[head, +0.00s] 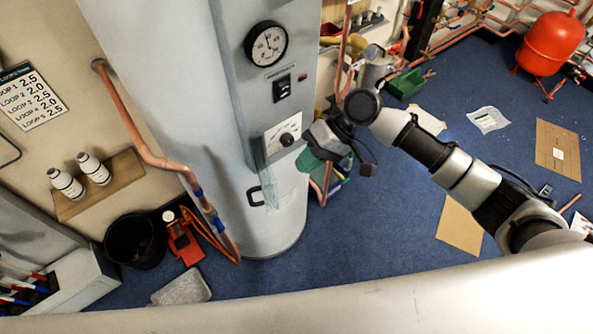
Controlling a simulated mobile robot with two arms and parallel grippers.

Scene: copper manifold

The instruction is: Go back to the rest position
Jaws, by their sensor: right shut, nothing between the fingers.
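My right gripper (318,148) is at the middle of the head view, in front of the right side of a tall grey cylinder tank (230,110). Its arm comes in from the right. It is shut with nothing seen in it, and it hangs close to the tank's dial plate (284,134); I cannot tell whether it touches. My left gripper is not in view.
A black bucket (135,243) and a red tool (184,243) stand left of the tank. Two white bottles sit on a wooden shelf (118,185). A green crate (405,84) and a red vessel (550,44) are behind. Cardboard sheets lie on the blue floor (400,220).

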